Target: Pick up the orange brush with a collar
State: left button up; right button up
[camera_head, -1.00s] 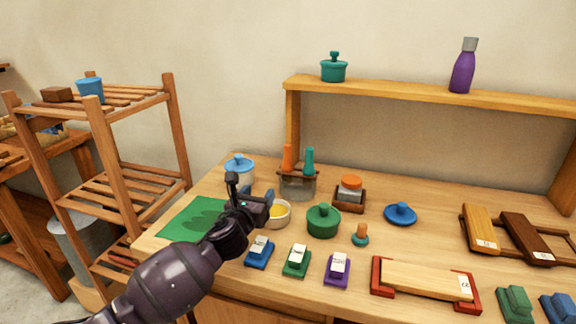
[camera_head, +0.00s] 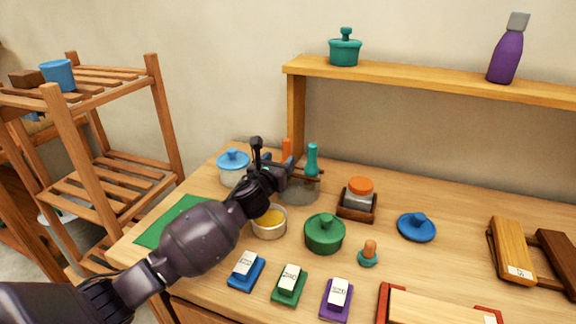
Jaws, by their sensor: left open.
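The orange brush (camera_head: 287,148) stands upright in a brown-topped holder (camera_head: 312,179) at the back of the table. Only its upper handle shows; its lower part and any collar are hidden behind my left gripper. A teal brush (camera_head: 312,160) stands in the same holder, just right of it. My left gripper (camera_head: 274,160) is open, with its fingers in front of and close to the orange brush. I cannot tell whether they touch it. My right gripper is not in view.
A blue-lidded jar (camera_head: 233,166) stands left of the gripper. A bowl of yellow stuff (camera_head: 269,222) and a green lidded pot (camera_head: 324,233) stand in front. A wooden shelf (camera_head: 430,83) runs behind.

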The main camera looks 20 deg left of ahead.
aim_at(286, 155)
pick_arm(q)
jog(key=w, duration=0.3)
jog(key=w+b, duration=0.1)
jog(key=w, duration=0.1)
jog(key=shift+w+f, duration=0.1)
jog(key=shift+f, duration=0.15)
jog(key=shift+w+r, duration=0.15)
jog(key=shift+w, duration=0.35)
jog(key=c, duration=1)
